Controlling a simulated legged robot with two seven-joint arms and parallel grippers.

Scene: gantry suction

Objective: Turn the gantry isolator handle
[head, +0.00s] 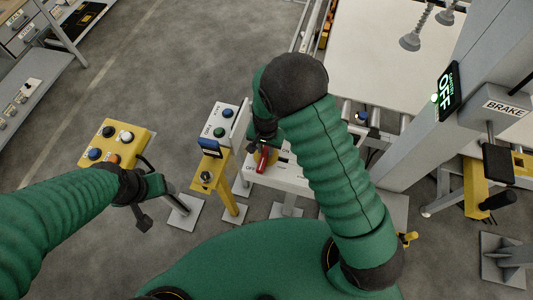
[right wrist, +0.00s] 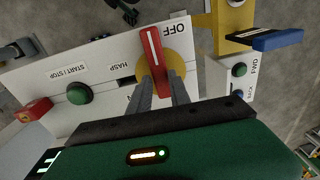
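The isolator handle (right wrist: 154,62) is a red bar on a round yellow base (right wrist: 180,62), set on a white panel (right wrist: 110,58). An OFF label (right wrist: 174,29) is beside its upper end. In the head view the red handle (head: 263,158) is just below my right gripper (head: 262,146). In the right wrist view my right gripper's two fingers (right wrist: 161,88) reach to the yellow base, one on each side of the handle's lower part. Whether they touch it is unclear. My left gripper (head: 145,208) is small and dark, apart from the panel; its opening is unclear.
A yellow button box (head: 117,143) stands near my left arm. A FWD/BACK button box (head: 220,122) is close beside the isolator panel. A post at right carries a display (head: 446,92) reading GANTRY OFF and a BRAKE label.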

